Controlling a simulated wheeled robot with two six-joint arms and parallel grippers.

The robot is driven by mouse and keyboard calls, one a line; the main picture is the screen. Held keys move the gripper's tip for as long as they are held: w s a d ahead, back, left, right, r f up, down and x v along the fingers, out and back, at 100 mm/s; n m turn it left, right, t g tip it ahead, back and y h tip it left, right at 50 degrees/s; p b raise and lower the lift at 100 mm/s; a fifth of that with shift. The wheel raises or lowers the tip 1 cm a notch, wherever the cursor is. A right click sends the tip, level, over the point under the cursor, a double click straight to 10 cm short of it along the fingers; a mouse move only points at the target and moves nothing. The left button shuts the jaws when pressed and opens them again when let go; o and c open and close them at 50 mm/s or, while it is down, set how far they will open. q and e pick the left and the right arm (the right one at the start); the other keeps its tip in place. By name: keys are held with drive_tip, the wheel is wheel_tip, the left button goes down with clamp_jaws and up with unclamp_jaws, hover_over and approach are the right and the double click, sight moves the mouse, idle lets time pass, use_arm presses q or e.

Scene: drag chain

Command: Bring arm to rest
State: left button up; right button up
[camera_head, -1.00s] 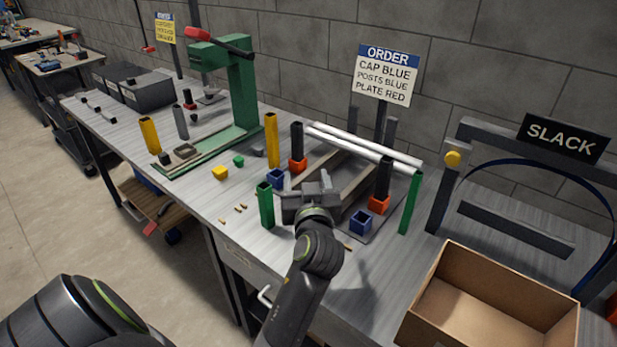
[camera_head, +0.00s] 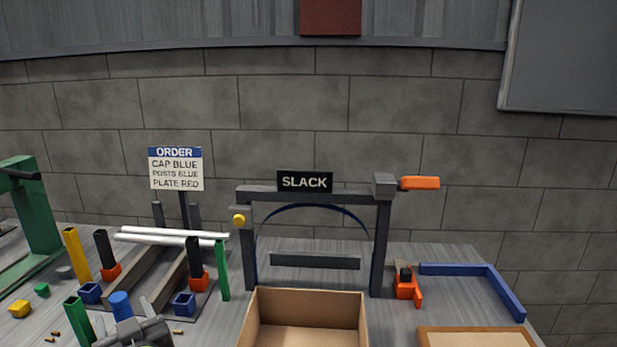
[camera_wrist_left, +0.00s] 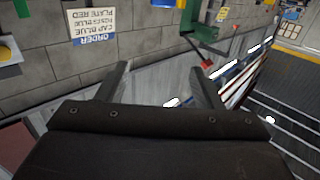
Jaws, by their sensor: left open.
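My left gripper (camera_head: 140,332) shows at the bottom edge of the head view, in front of the rail fixture. In the left wrist view its two fingers (camera_wrist_left: 162,85) are spread apart with nothing between them. A blue cylinder (camera_head: 121,305) shows right by the gripper in the head view; I cannot tell whether they touch. The lower part of the left arm is out of the head view. My right gripper is not in view.
A cardboard box (camera_head: 305,308) stands in front of the SLACK frame (camera_head: 382,250). Dark posts, blue sockets (camera_head: 184,305), a green post (camera_head: 222,270) and white rods (camera_head: 172,236) crowd the left. An orange clamp (camera_head: 405,284) and blue bracket (camera_head: 505,292) are at right. An order sign (camera_head: 175,168) stands behind.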

use_arm(q)
drive_tip(key=s+f+m+g+h, duration=0.4)
drive_tip(key=s+f+g+h, duration=0.1)
drive_tip(key=s+f, duration=1.05)
drive_tip(key=s+d+f+m+g+h, duration=0.2)
drive_tip(key=s+f+g, duration=0.15)
drive_tip(key=s, duration=0.35)
drive_tip(key=s+d+f+m+g+h, duration=0.1)
drive_tip(key=s+f+g+h, duration=0.2)
drive_tip(key=s, duration=0.4)
drive_tip(key=s+d+f+x, duration=0.1)
drive_tip(key=s+x, duration=0.2)
drive_tip(key=x, duration=1)
drive_tip(key=s+d+x, duration=0.1)
drive_tip(key=s+x, duration=0.1)
drive_tip(key=x, duration=1.2)
drive_tip(key=s+d+f+g, duration=0.1)
drive_tip(key=s+f, duration=1.4)
drive_tip(key=s, duration=0.1)
drive_tip(key=shift+d+h, duration=0.3)
drive_tip(key=shift+d, duration=0.05)
